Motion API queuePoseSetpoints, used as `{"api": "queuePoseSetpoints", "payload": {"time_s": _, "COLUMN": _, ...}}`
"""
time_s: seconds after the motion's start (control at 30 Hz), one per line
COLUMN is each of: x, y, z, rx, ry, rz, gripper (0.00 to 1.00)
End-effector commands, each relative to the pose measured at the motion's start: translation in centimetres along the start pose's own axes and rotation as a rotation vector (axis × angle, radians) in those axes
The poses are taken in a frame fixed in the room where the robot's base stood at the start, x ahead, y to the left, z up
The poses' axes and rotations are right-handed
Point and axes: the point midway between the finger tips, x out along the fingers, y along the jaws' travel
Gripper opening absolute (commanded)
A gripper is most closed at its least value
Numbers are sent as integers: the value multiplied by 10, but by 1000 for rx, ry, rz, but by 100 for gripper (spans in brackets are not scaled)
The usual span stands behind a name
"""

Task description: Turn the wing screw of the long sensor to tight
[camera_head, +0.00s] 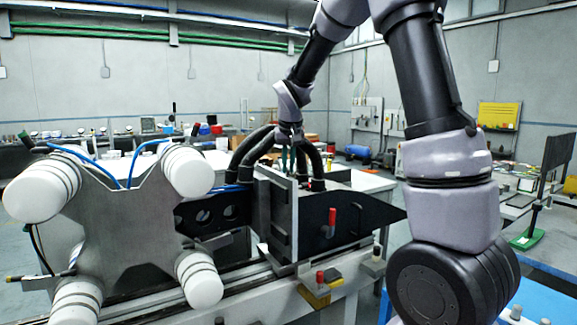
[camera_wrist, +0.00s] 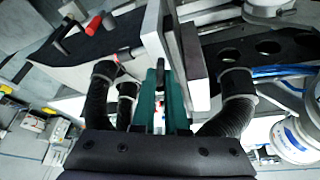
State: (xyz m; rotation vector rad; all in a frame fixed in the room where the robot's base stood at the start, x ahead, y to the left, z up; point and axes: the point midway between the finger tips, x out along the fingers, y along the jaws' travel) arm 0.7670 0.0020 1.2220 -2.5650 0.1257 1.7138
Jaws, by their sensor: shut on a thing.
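My gripper (camera_head: 290,150) points down between black hoses, behind the upright grey plate (camera_head: 275,195) of the label magazine. In the wrist view its two teal fingers (camera_wrist: 161,75) are close together, shut on a small part at their tips beside the pale plate (camera_wrist: 152,35). That part is mostly hidden by the fingers; its place fits the wing screw, but its wings and how far it is turned cannot be made out. The long sensor cannot be told apart clearly from the dark parts around the fingertips.
Thick black hoses stand close on both sides of my gripper, one at the left (camera_wrist: 98,95) and one at the right (camera_wrist: 235,100) in the wrist view. A red handle (camera_head: 332,218) is on the black side plate. White rollers (camera_head: 180,170) stand at the left.

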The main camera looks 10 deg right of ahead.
Motion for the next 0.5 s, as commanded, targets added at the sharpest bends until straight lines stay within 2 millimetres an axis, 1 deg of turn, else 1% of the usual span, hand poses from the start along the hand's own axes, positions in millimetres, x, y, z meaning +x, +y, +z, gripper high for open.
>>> {"api": "queuePoseSetpoints", "payload": {"time_s": 0.5, "x": 0, "y": -5, "z": -1, "rx": 448, "ry": 1, "rz": 188, "gripper": 0}}
